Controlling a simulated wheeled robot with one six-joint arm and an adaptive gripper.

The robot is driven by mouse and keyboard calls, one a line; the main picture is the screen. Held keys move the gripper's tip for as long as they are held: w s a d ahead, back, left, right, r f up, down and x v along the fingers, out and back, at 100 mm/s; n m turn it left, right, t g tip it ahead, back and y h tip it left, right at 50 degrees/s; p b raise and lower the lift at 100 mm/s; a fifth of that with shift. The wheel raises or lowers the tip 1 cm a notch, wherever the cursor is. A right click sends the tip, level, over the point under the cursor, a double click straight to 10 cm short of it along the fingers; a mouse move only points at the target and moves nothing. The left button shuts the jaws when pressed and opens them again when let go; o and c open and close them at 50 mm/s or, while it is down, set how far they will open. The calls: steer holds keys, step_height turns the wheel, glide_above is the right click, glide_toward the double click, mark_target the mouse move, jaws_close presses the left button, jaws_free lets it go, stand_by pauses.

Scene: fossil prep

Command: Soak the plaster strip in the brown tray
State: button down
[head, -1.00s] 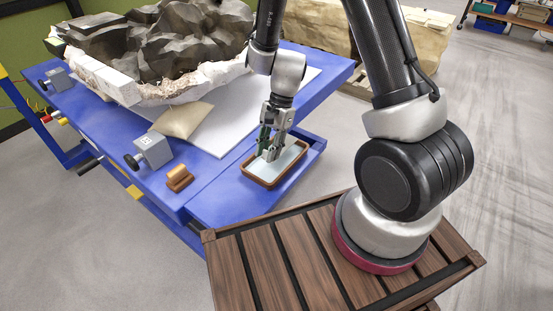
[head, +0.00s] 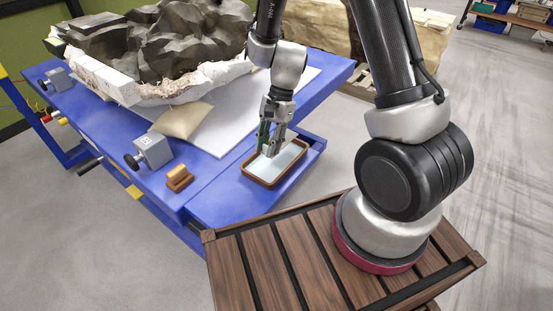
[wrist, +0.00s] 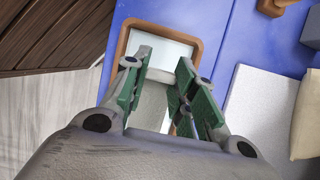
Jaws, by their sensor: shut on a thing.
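The brown tray (head: 262,184) sits on the blue table's near corner and holds a pale, watery liquid. It also shows in the wrist view (wrist: 122,45). My gripper (head: 270,152) is over the tray, pointing down, with its fingertips low inside the rim outline. In the wrist view, its green-padded fingers (wrist: 160,80) are closed on the whitish plaster strip (wrist: 151,104), which shows between them. The strip lies over the pale liquid in that view. I cannot tell how far it is under the surface. In the head view the fingers mostly hide it.
A dark fossil rock in a white jacket (head: 175,50) fills the back of the blue table (head: 220,205). A tan sandbag (head: 186,120), a grey clamp block (head: 153,150) and a small brown block (head: 179,178) lie left of the tray. A slatted wooden surface (head: 262,262) is in front.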

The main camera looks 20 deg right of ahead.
steer(key=shift+r, duration=2.5)
steer(key=shift+d, duration=0.1)
